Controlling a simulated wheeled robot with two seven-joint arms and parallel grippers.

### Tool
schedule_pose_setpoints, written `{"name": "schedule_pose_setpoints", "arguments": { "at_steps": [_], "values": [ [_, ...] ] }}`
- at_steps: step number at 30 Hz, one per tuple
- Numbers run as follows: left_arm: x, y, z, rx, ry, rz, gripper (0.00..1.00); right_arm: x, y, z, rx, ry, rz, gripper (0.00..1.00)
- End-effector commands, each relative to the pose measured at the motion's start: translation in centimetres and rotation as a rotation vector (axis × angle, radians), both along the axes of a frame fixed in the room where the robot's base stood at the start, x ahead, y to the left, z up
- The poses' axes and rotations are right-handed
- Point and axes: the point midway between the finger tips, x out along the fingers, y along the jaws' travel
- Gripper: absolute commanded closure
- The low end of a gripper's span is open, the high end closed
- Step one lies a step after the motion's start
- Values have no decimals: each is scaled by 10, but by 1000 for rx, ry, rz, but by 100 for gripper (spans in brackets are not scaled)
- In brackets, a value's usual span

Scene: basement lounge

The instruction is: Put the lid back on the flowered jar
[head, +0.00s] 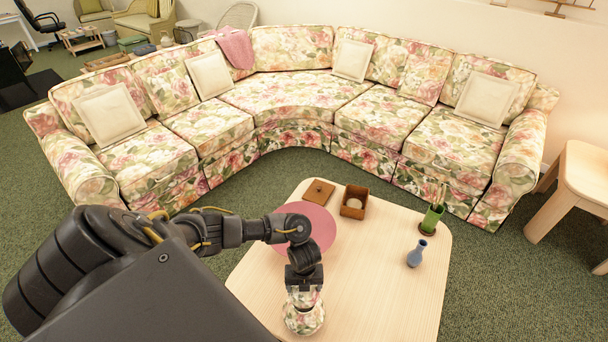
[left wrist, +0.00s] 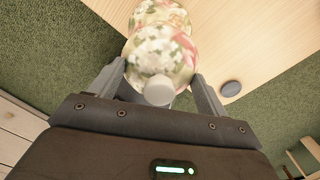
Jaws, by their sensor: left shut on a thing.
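The flowered jar (head: 303,321) stands on the pale wooden table (head: 375,290) near its front edge. In the left wrist view the jar (left wrist: 160,14) shows partly, behind the lid. The flowered lid (left wrist: 160,55), with a pale round knob, sits between the two fingers of my left gripper (left wrist: 160,82). In the head view my left gripper (head: 304,290) points down right above the jar, shut on the lid. The lid is at or just over the jar's mouth; I cannot tell whether they touch. My right gripper is in neither view.
A pink round mat (head: 318,225) lies behind my arm. A brown square lid (head: 319,191) and an open wooden box (head: 354,201) are at the back. A green vase (head: 432,219) and a blue vase (head: 416,253) stand right. A grey disc (left wrist: 231,88) shows in the wrist view.

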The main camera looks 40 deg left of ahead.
Motion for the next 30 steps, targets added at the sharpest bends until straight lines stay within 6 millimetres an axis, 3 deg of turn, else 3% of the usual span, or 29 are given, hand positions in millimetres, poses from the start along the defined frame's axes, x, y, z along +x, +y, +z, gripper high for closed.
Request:
{"name": "schedule_pose_setpoints", "arguments": {
  "at_steps": [18,30],
  "values": [
    [0,-1,-55,0,0,-3,54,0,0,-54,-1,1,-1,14],
    [0,-1,-60,-1,-1,-3,54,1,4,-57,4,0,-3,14]
  ]
}}
